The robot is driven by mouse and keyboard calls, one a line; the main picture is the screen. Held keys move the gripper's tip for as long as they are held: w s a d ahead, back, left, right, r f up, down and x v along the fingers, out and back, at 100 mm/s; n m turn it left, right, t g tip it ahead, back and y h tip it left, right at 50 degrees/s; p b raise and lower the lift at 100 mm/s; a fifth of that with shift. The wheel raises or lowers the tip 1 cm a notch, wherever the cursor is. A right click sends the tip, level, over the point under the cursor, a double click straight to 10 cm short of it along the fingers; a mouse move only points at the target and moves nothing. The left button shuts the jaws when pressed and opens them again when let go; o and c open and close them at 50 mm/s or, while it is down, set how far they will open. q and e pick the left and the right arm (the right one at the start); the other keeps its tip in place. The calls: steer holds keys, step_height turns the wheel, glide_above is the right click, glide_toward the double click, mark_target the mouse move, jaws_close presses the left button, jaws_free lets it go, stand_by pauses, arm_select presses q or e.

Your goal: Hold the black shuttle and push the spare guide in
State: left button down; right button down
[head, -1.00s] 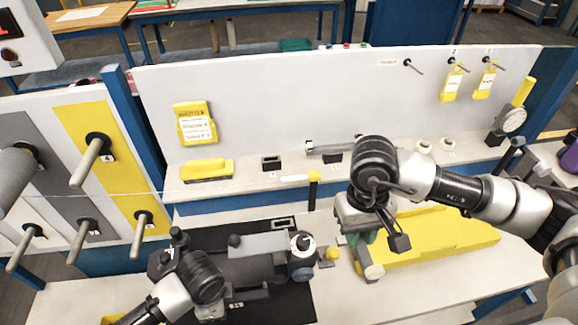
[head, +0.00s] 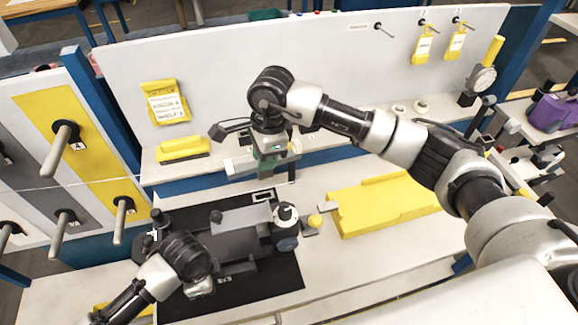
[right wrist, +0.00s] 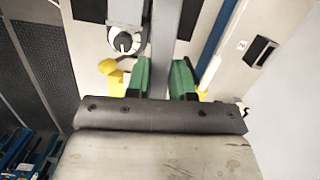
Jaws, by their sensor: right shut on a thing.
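The black shuttle appears to be the dark body with a grey top block (head: 240,222) on the black mat. It has a white-faced dial (head: 286,212), also in the right wrist view (right wrist: 125,40). My left gripper (head: 203,287) is low at its near side; its fingertips are hidden, so I cannot tell whether it touches the shuttle. My right gripper (head: 268,158) is over the shelf's front edge. In the right wrist view its green-padded fingers (right wrist: 162,75) are shut on a grey bar (right wrist: 166,30). I cannot tell whether this bar is the spare guide.
A yellow tray (head: 385,205) lies on the right of the bench. A yellow block (head: 183,149) sits on the shelf at left. A dark post (head: 292,172) stands close beside my right gripper. Pegs (head: 62,145) stick out from the left board.

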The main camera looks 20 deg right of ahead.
mark_target(262, 177)
steer(key=shift+w+a+m, duration=0.35)
steer(key=shift+a+m, duration=0.05)
steer(key=shift+m, duration=0.1)
steer(key=shift+f, duration=3.4)
steer(key=shift+f, duration=0.45)
steer(key=shift+f, duration=0.65)
steer(key=shift+f, duration=0.15)
steer(key=shift+f, duration=1.25)
steer(key=c, duration=0.9)
jaws_free()
